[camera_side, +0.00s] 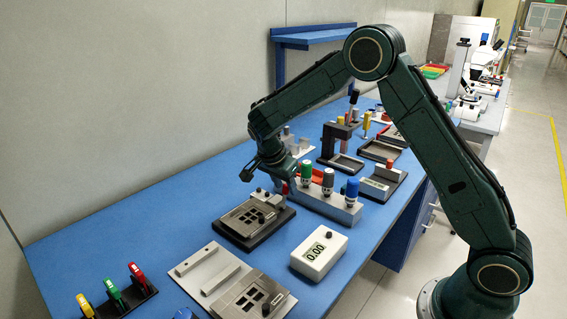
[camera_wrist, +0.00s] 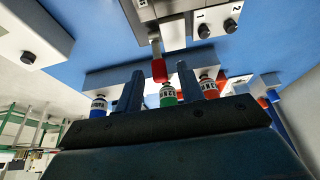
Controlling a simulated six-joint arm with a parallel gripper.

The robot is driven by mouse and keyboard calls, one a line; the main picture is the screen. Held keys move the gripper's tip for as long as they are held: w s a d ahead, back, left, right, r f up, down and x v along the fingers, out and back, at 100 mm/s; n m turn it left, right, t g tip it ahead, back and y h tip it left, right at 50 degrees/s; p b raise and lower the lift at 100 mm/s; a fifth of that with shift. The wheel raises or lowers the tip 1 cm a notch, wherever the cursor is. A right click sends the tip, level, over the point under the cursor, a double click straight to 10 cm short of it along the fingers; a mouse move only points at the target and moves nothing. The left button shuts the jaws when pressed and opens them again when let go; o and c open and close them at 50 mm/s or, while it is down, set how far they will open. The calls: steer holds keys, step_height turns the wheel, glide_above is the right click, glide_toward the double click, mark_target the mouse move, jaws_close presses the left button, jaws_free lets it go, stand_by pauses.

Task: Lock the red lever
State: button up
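The red lever (camera_side: 285,188) has a red grip and stands at the right back corner of a grey fixture on a black base (camera_side: 246,238). In the wrist view the red grip (camera_wrist: 159,71) sits on a pale metal arm joined to a grey block (camera_wrist: 172,18) with two black knobs marked 1 and 2. My gripper (camera_side: 264,176) is above the back of this fixture, close to the lever. Its two dark fingers (camera_wrist: 159,80) are apart, with the red grip appearing between and just beyond their tips. I cannot tell whether they touch it.
A white meter (camera_side: 318,252) reading 0.00 is in front. A slotted metal plate (camera_side: 232,279) and yellow, green and red handles (camera_side: 113,292) are at front left. Blue table (camera_side: 140,225) is clear at left.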

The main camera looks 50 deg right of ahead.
steer(key=shift+c, duration=0.2)
jaws_close()
steer(key=shift+d, duration=0.2)
steer(key=shift+d+f+y, duration=0.1)
steer(key=shift+d+y, duration=0.6)
steer(key=shift+y, duration=0.6)
steer(key=shift+d+f+y, duration=0.25)
steer(key=shift+d+y, duration=0.2)
steer(key=shift+y, duration=0.4)
steer(key=shift+d+f+y, duration=0.2)
steer(key=shift+d+y, duration=0.2)
steer(key=shift+y, duration=0.45)
steer(key=shift+o, duration=0.2)
jaws_free()
steer(key=shift+f, duration=0.1)
